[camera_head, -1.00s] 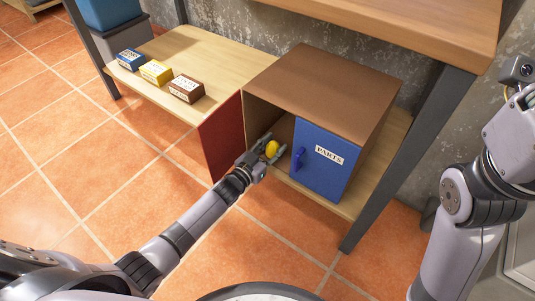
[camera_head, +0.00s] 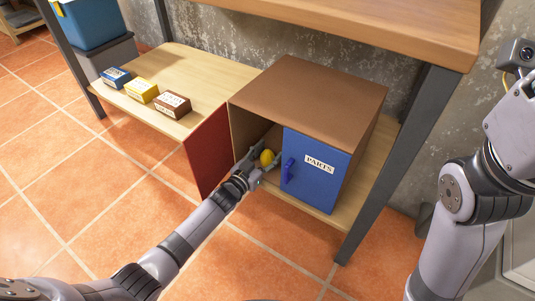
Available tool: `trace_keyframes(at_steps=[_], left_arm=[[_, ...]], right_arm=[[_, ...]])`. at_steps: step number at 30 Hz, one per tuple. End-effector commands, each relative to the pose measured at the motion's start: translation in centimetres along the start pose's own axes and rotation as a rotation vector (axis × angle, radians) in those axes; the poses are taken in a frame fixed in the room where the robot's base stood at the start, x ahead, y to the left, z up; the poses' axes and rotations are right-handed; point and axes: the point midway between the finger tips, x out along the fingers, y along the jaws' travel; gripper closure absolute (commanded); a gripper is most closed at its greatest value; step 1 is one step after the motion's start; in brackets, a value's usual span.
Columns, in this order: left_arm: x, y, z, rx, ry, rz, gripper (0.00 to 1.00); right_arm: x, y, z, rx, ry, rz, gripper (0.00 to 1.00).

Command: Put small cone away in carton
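A small rounded yellow object (camera_head: 267,157) is at the opening of a brown cabinet-like box (camera_head: 310,87). It may be the small cone, but its shape is too small to tell. My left gripper (camera_head: 264,161) reaches into the opening with one finger on each side of the yellow object. Whether the fingers press on it is not clear. The box has a blue door (camera_head: 325,185) marked PARTS across its right part and a red panel (camera_head: 208,153) standing open at the left. No larger carton is identifiable. My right gripper is outside the picture.
Small blue (camera_head: 116,77), yellow (camera_head: 141,90) and brown (camera_head: 172,104) labelled boxes stand on the low wooden shelf (camera_head: 205,80). A dark post (camera_head: 390,165) and the tabletop (camera_head: 350,25) frame the cabinet. The tiled floor in front is clear.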

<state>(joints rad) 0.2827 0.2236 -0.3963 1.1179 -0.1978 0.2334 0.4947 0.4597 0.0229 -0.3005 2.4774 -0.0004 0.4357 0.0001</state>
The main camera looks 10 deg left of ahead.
Motion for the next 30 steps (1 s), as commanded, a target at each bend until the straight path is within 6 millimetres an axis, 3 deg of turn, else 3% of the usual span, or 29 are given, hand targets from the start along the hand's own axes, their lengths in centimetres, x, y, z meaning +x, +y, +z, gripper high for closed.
trace_keyframes(at_steps=[4, 17, 30], left_arm=[[0.0, 0.0, 0.0, 0.000, 0.000, 0.000, 0.39], [-1.0, 0.0, 0.2, 0.000, -0.002, -0.001, 0.39], [-9.5, 0.0, 0.1, 0.001, -0.003, 0.000, 0.39]], right_arm=[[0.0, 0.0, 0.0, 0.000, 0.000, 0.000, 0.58], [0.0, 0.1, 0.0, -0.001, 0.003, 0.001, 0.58], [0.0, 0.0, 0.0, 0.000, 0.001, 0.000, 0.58]])
